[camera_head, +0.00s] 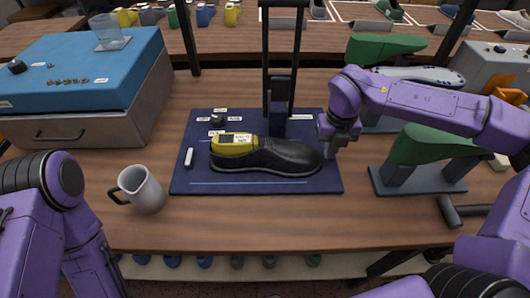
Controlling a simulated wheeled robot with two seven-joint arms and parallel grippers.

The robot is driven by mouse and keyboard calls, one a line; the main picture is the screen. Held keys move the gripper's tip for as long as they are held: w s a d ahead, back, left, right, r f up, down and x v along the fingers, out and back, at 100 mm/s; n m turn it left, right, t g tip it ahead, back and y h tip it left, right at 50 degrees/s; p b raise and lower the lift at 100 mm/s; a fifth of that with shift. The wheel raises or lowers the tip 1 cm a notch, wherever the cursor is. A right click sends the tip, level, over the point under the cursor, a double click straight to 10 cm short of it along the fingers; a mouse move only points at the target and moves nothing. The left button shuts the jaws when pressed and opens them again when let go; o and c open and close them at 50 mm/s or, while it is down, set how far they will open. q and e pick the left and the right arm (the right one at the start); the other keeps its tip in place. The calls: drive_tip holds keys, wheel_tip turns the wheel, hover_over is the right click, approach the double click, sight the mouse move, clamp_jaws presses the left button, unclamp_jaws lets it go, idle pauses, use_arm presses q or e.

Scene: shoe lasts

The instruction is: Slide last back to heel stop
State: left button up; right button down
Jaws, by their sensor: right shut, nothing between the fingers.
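A black shoe (282,156) with a yellow last (232,146) showing at its left end lies on a dark blue mat (320,184) in the middle of the table. The yellow part carries a small labelled plate on top. The shoe's toe points right. A small upright white block (189,158) stands on the mat, a little left of the yellow end and apart from it; I cannot tell if it is the heel stop. My right gripper (331,151) is shut and empty, pointing down just right of the toe; whether it touches is unclear. My left gripper is outside the view.
A grey jug (140,190) stands left of the mat. A dark post (278,118) rises behind the shoe. A blue-topped box (75,125) fills the back left. The front table strip is clear.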

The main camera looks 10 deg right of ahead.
sight(306, 148)
drive_tip(key=shift+f+b, duration=0.4)
drive_tip(key=shift+f, duration=0.35)
drive_tip(key=shift+r, duration=0.2)
drive_tip(key=shift+r+p, duration=0.25)
drive_tip(key=shift+p, duration=0.3)
drive_tip(key=shift+a, duration=0.15)
drive_tip(key=shift+w+a+b, duration=0.15)
drive_tip(key=shift+a+b, duration=0.05)
drive_tip(key=shift+a, duration=0.35)
drive_tip(key=shift+w+a+b, duration=0.15)
drive_tip(key=shift+a+b, duration=0.05)
drive_tip(key=shift+a, duration=0.35)
drive_tip(key=shift+w+a+b, duration=0.2)
drive_tip(key=shift+w+a, duration=0.05)
drive_tip(key=shift+a, duration=0.7)
drive_tip(key=shift+w+a+b, duration=0.15)
drive_tip(key=shift+w+a, duration=0.05)
drive_tip(key=shift+a, duration=0.75)
